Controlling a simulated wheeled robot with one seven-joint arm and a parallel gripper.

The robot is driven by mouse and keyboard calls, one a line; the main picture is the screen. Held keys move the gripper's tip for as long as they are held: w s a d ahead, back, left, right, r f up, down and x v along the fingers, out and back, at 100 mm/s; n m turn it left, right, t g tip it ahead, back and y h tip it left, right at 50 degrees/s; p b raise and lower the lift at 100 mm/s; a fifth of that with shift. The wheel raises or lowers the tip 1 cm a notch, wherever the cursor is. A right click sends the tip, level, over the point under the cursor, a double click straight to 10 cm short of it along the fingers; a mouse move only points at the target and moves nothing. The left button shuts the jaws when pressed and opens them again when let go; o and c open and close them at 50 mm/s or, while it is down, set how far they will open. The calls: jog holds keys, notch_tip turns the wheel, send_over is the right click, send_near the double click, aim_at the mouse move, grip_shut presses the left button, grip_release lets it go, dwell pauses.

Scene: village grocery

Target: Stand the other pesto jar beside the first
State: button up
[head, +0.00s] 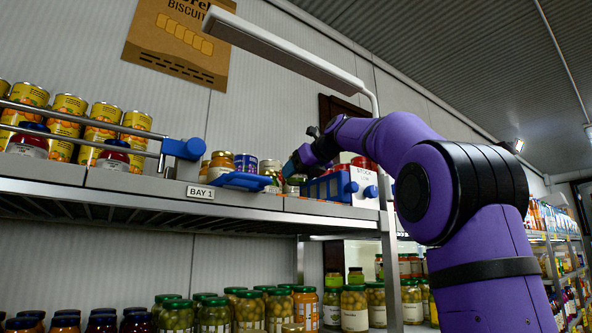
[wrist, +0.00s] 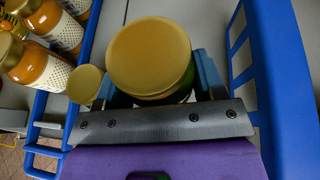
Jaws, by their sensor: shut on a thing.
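My gripper (head: 297,165) is over the upper shelf, its blue fingers (wrist: 208,75) shut around a gold-lidded jar (wrist: 150,52). A strip of dark green shows below that lid, so it looks like a pesto jar. A second, smaller-looking gold lid (wrist: 85,84) is just left of the held jar in the wrist view; its body is mostly hidden and I cannot tell whether the two touch. In the head view a small green jar (head: 272,184) stands beside my gripper. I cannot see the held jar's base or whether it rests on the shelf.
A blue crate (head: 335,187) is right of my gripper; its slotted wall is close in the wrist view (wrist: 285,75). A blue tray (head: 240,181) projects at the shelf edge to the left. Orange-filled jars (wrist: 40,66) stand further left. Yellow cans (head: 67,120) stand behind rails.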

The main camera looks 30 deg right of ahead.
jog(key=shift+f, duration=2.5)
jog(key=shift+f, duration=0.5)
jog(key=shift+f, duration=0.2)
